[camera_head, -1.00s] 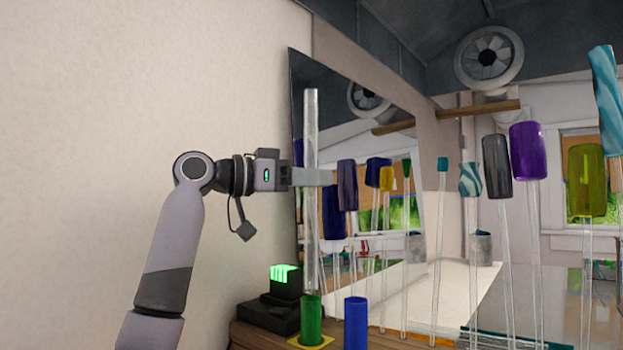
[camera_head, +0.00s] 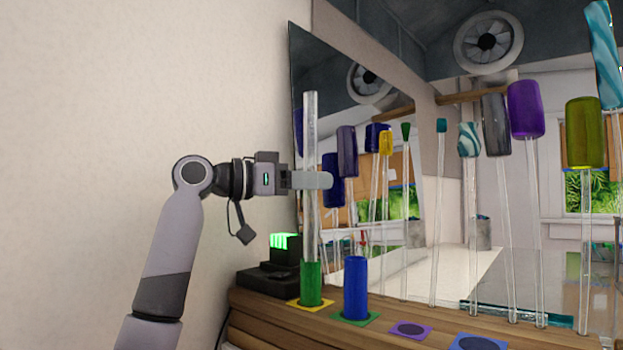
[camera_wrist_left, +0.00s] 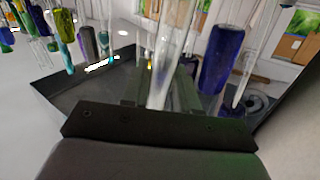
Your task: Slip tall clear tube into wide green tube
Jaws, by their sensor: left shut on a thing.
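My left gripper (camera_head: 310,179) is shut on the tall clear tube (camera_head: 310,128), about at mid-height, and holds it upright. The clear tube also shows in the left wrist view (camera_wrist_left: 172,55). The wide green tube (camera_head: 311,285) stands on a yellow square pad (camera_head: 322,306) on the wooden shelf, straight under the clear tube. The clear tube's lower part runs down to the green rim and appears to be inside the green tube; how deep its bottom sits cannot be seen. My right gripper is not in view.
A blue tube (camera_head: 356,287) stands just right of the green one on a green pad. Purple (camera_head: 410,328) and blue pads (camera_head: 475,342) lie bare further right. A black device (camera_head: 270,280) with green lights is on the left. A mirror (camera_head: 340,90) leans behind; several capped rods stand right.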

